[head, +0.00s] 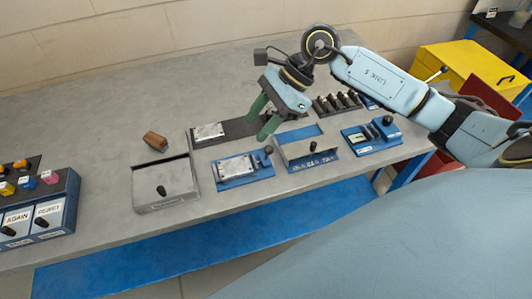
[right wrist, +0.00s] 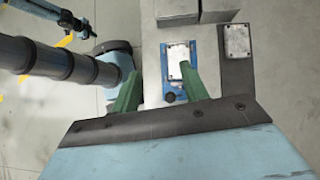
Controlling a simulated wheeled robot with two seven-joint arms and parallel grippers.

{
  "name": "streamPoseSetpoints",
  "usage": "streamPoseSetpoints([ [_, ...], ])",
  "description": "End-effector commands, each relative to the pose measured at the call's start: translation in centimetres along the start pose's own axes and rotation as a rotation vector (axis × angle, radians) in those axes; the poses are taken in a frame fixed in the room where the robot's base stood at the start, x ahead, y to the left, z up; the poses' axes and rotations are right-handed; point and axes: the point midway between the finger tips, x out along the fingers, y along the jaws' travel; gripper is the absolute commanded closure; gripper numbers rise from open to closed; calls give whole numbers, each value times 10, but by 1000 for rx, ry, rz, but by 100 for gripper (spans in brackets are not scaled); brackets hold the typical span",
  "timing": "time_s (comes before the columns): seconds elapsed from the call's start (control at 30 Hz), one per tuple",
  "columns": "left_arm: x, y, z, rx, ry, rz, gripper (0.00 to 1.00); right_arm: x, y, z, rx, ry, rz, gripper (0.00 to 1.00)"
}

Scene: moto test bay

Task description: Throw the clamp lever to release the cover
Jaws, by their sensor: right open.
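The clamp fixture has a blue base (head: 222,184) with a light metal cover plate (head: 236,167) on it. A lever with a dark round knob (head: 268,150) stands at the fixture's right end. In the right wrist view the plate (right wrist: 177,58) and the black knob (right wrist: 169,97) show between the green fingers. My right gripper (head: 258,126) is open and empty, with its fingers pointing down above and behind the fixture. It appears apart from the lever. The same gripper also shows in the right wrist view (right wrist: 160,70). My left gripper is not in view.
A dark plate with a metal block (head: 208,132) lies behind the fixture. A blue tray (head: 308,150) stands close at right, a blue device (head: 372,135) beyond it. A grey tray (head: 165,185) and brown block (head: 155,141) are left. A button panel (head: 40,205) stands far left.

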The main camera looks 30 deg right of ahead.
Motion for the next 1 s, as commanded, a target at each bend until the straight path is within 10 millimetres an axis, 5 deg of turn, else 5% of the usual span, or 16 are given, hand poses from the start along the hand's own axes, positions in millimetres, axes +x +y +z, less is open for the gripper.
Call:
streamPoseSetpoints([
  [0.13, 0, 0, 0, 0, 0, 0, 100, -26, -5, -40, -43, 216, 28, 55],
  [0.33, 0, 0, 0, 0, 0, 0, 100, -30, -5, -58, -51, 296, 47, 55],
  [1.0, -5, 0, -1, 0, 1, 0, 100, 83, 0, -90, -50, 292, 47, 55],
])
